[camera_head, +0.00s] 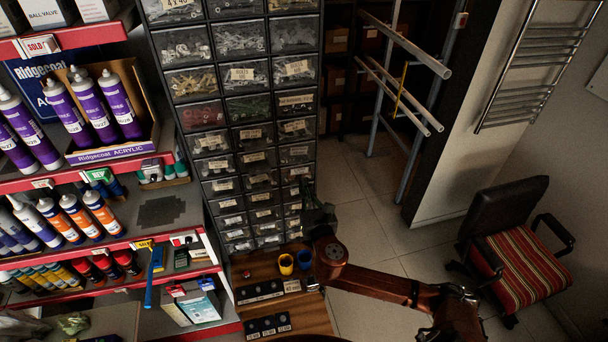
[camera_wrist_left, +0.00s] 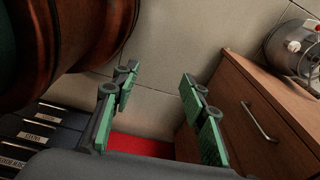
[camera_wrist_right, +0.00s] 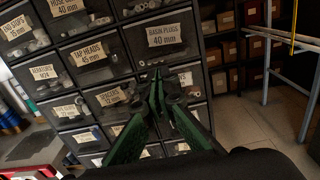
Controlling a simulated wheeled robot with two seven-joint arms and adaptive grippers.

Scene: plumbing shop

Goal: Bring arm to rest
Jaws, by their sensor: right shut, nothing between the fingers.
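My right gripper (camera_head: 318,214) is at the end of my brown right arm, in front of the lower rows of the drawer cabinet (camera_head: 247,119). In the right wrist view its green-padded fingers (camera_wrist_right: 158,78) meet at the tips, with nothing between them. Labelled drawers stand behind them. My left gripper is out of the head view. In the left wrist view its fingers (camera_wrist_left: 158,80) are wide apart and empty, over a pale floor and a red surface.
Red shelves (camera_head: 88,176) with bottles stand left. A striped chair (camera_head: 525,265) stands right. Open floor (camera_head: 375,235) lies between. A wooden drawer unit (camera_wrist_left: 255,110) is beside my left gripper.

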